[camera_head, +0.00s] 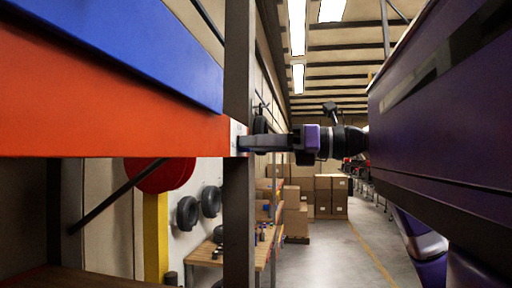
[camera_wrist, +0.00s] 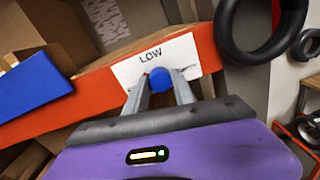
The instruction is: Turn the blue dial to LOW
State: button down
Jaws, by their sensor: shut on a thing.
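The blue dial (camera_wrist: 160,77) sits on a white plate (camera_wrist: 186,50) marked LOW above it in the wrist view. The plate is fixed to an orange-red beam (camera_wrist: 98,90). My gripper (camera_wrist: 160,88) is shut on the dial, one finger on each side. The fingers hide the dial's lower part and some of the plate. I cannot tell where the dial points. In the head view my gripper (camera_head: 243,143) reaches left to the white plate (camera_head: 236,131) at the beam's end, and the dial is hidden there.
A grey upright post (camera_head: 238,210) stands at the beam's end, with a blue panel (camera_head: 150,45) above the beam. Black tyres (camera_head: 187,213) hang on the wall behind. A wooden bench (camera_head: 250,250) and cardboard boxes (camera_head: 331,190) stand farther back. The aisle floor (camera_head: 325,262) is clear.

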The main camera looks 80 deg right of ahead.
jog(key=m+b, duration=0.5)
jog(key=m, duration=0.5)
jog(key=shift+d, duration=0.1)
jog(key=shift+r+m, duration=0.1)
jog(key=shift+m, duration=0.3)
jog(key=c, duration=1.1)
grip_release()
jog(key=shift+o, duration=0.2)
jog(key=s+b, duration=0.2)
jog(key=s, duration=0.5)
jog(key=shift+s+d, duration=0.25)
jog(key=shift+s, duration=0.15)
